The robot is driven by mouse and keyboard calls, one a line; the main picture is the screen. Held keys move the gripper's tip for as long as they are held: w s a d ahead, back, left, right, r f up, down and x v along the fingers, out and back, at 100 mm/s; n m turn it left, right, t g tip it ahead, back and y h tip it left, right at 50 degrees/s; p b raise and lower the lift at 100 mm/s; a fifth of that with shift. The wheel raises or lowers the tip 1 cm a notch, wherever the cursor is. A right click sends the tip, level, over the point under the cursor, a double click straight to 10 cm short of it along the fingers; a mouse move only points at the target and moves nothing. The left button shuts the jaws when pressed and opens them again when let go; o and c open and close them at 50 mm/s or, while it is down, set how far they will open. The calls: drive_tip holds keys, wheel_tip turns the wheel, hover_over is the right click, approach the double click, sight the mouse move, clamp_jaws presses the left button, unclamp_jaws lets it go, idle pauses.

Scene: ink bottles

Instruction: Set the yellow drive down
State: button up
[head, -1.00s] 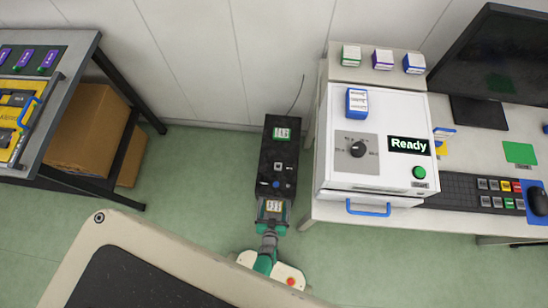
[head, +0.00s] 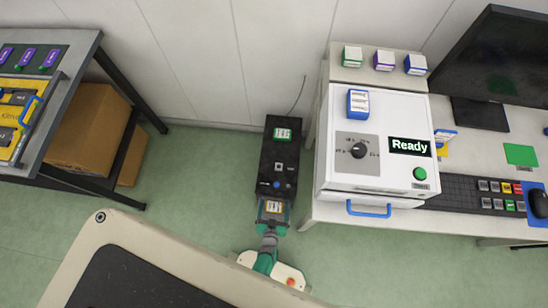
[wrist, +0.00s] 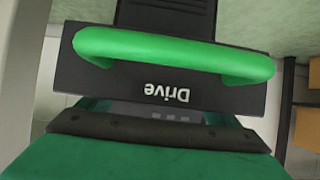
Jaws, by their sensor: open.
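In the wrist view a black unit marked "Drive" (wrist: 175,91), its lettering upside down, carries a broad green handle (wrist: 175,52). No yellow shows on this unit. My gripper (wrist: 160,125) shows as teal and black parts close in front of it. The jaws are open, and no grip on the handle shows. In the head view my gripper (head: 272,211) is low at the near end of a black tower (head: 276,160) on the floor. A small yellow piece (head: 442,150) sits beside the white machine, partly hidden; I cannot tell whether it is the yellow drive.
The white machine (head: 340,178), with a "Ready" display and blue handle, stands on the desk at right with a keyboard (head: 465,190) and monitor. At left a bench carries a yellow panel (head: 8,138) above a cardboard box (head: 90,130).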

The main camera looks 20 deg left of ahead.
drive_tip(key=v, duration=1.2)
drive_tip(key=d+r+m+t+h, duration=0.1)
drive_tip(key=d+r, duration=0.1)
drive_tip(key=r, duration=1.4)
drive_tip(key=s+d+r+m+t+h, duration=0.1)
drive_tip(key=d+r, duration=0.1)
drive_tip(key=r, duration=1.4)
drive_tip(key=d+r+m+t+h, duration=0.1)
drive_tip(key=d+r, duration=0.2)
drive_tip(key=r, duration=1.4)
drive_tip(key=shift+s+t, duration=0.3)
drive_tip(key=shift+s, duration=0.05)
drive_tip(key=shift+d, duration=0.1)
drive_tip(key=shift+c, duration=0.7)
